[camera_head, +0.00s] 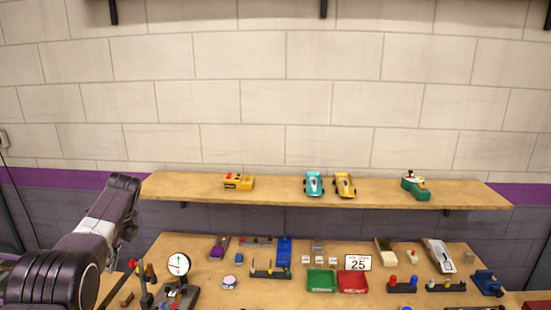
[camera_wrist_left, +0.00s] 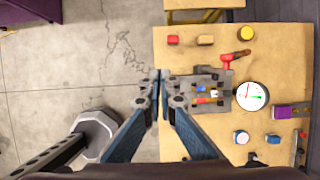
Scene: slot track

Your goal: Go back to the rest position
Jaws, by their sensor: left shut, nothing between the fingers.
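My left gripper (camera_wrist_left: 158,88) shows in the left wrist view, its two blue-grey fingers meeting at the tips with nothing between them. It appears above the left edge of the wooden workbench (camera_wrist_left: 185,140), beside a grey fixture (camera_wrist_left: 208,92) with a red-handled clamp. I cannot tell how high above the bench it is. In the head view my left arm comes in from the lower left, and its fingers are not clear there. My right gripper is in neither view.
A dial gauge (camera_head: 179,264) stands at the bench's left. A wall shelf (camera_head: 280,190) holds toy cars and controllers. Concrete floor (camera_wrist_left: 70,70) lies left of the bench.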

